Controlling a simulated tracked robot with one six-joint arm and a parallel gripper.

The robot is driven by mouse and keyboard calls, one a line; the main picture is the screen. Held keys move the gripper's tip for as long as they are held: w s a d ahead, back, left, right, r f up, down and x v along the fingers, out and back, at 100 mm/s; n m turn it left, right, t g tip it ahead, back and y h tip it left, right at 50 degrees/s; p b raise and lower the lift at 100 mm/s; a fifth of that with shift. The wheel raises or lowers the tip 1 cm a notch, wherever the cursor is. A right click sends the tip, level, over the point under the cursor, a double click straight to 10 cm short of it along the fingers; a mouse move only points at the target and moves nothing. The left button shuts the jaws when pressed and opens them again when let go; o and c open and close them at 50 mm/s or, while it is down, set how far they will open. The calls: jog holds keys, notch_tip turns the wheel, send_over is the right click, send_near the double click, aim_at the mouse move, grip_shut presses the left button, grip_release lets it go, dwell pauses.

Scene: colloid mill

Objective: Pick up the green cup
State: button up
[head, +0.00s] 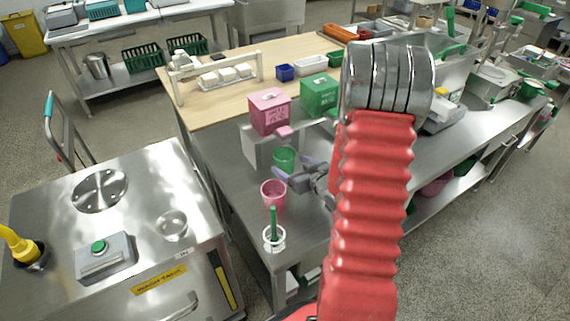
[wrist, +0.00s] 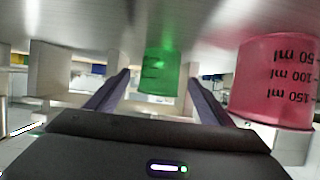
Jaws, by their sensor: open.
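The green cup (head: 285,158) is a translucent measuring cup on the steel bench, in front of a light box-shaped stand. My gripper (head: 297,170) is to its right in the head view, with its fingers pointing left towards it. In the wrist view, the green cup (wrist: 161,68) appears upside down, between and beyond the two open fingers (wrist: 158,84). The fingers hold nothing. I cannot tell whether either finger reaches the cup's sides.
A pink measuring cup (head: 273,194) stands close to the gripper, and looms large in the wrist view (wrist: 275,85). A white holder (head: 274,239) with a green-handled tool is nearer the bench corner. Pink (head: 269,112) and green (head: 318,95) boxes stand behind.

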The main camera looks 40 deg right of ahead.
aim_at(280, 157)
jog(key=x, duration=0.5)
jog(key=shift+w+r, duration=0.1)
jog(key=shift+r, duration=0.05)
jog(key=shift+c, duration=0.6)
jog(key=c, duration=1.2)
jog(key=shift+o, duration=0.2)
jog(key=shift+r, duration=0.25)
